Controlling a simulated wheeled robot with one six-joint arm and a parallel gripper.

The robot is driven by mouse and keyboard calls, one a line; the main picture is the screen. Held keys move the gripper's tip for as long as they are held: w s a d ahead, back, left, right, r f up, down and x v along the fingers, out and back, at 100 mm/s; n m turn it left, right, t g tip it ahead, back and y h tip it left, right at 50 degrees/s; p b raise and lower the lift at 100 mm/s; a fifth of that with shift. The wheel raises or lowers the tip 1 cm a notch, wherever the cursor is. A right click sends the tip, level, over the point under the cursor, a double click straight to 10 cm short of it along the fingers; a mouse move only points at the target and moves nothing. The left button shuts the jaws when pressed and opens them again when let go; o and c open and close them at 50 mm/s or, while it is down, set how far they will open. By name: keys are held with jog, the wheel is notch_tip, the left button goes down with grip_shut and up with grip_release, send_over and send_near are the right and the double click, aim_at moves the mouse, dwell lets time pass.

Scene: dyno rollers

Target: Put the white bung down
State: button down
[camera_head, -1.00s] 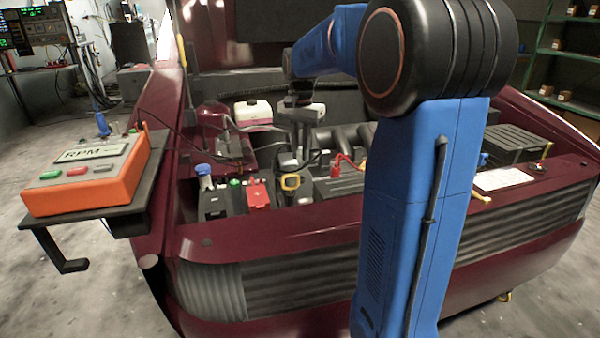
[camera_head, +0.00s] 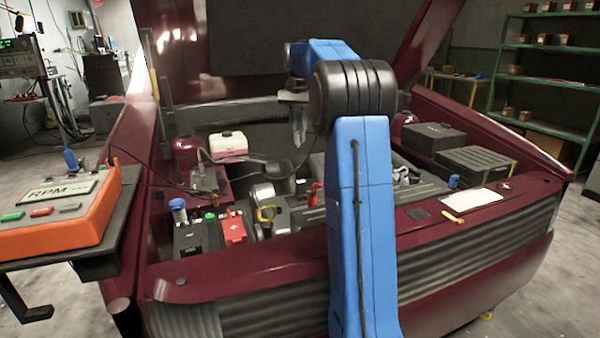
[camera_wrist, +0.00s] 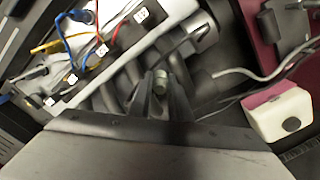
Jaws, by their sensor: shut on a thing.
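The white bung (camera_wrist: 160,82) shows as a small pale cylinder between the fingertips of my gripper (camera_wrist: 160,90) in the wrist view. My gripper is shut on it. In the head view my gripper (camera_head: 299,125) hangs above the engine bay, partly behind my blue arm. The bung is too small to make out in the head view. Below the fingers in the wrist view are dark hoses and a grey metal cylinder (camera_wrist: 188,35). The bung appears held clear of them.
The raised hood (camera_head: 300,35) stands behind my arm. An orange RPM meter (camera_head: 60,215) stands on a shelf at left. A white card (camera_head: 472,199) lies on the front panel.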

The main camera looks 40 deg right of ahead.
jog(key=shift+w+d+r, duration=0.15)
jog(key=shift+d, duration=0.35)
jog(key=shift+d+f, duration=0.15)
jog(key=shift+f, duration=4.75)
jog(key=shift+f, duration=0.1)
jog(key=c, duration=1.6)
grip_release()
jog(key=shift+c, duration=0.2)
notch_tip(320, 180, up, 12)
